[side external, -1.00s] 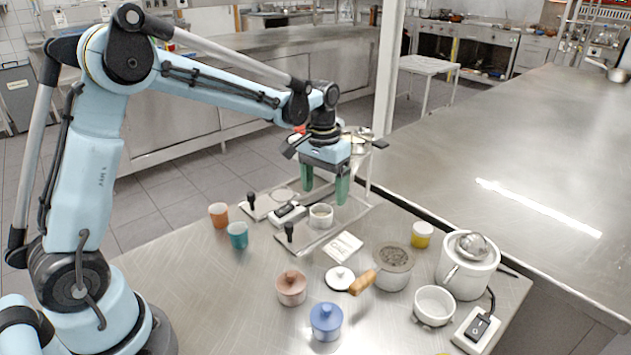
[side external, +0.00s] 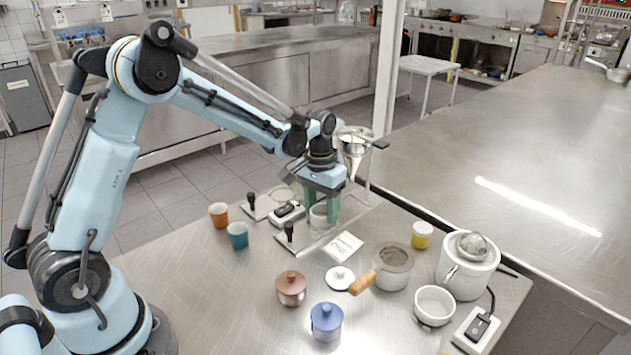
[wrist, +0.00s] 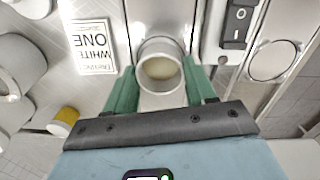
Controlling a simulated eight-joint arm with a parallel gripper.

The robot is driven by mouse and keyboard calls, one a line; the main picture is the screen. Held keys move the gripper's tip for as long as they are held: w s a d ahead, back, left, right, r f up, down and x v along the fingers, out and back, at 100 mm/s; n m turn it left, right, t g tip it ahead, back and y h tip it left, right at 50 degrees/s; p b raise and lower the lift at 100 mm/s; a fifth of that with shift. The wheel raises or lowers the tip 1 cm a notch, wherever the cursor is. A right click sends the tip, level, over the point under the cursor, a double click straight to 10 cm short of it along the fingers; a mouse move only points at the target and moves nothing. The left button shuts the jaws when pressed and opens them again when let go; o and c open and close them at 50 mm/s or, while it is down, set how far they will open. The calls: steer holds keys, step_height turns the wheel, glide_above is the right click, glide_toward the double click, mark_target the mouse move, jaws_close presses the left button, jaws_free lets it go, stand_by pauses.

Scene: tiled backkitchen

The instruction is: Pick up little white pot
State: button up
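The little white pot (side external: 318,217) stands on the metal base of a stand near the table's far edge. My gripper (side external: 321,218) is low around it, with one green finger on each side. In the wrist view the pot (wrist: 161,68) shows its round rim and a pale, cream-coloured inside. The two fingers (wrist: 163,85) lie against its sides with no clear gap, so the gripper looks shut on it. The near finger hides part of the pot in the side view. I cannot see any lift off the base.
A metal funnel (side external: 352,145) hangs just behind my gripper. Orange (side external: 218,215) and teal (side external: 237,236) cups stand left. A printed card (side external: 343,245), lidded jars (side external: 326,322) and a white juicer (side external: 468,265) are nearer.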

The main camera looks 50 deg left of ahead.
steer(key=c, duration=0.8)
steer(key=shift+o, duration=0.2)
steer(key=shift+r, duration=0.1)
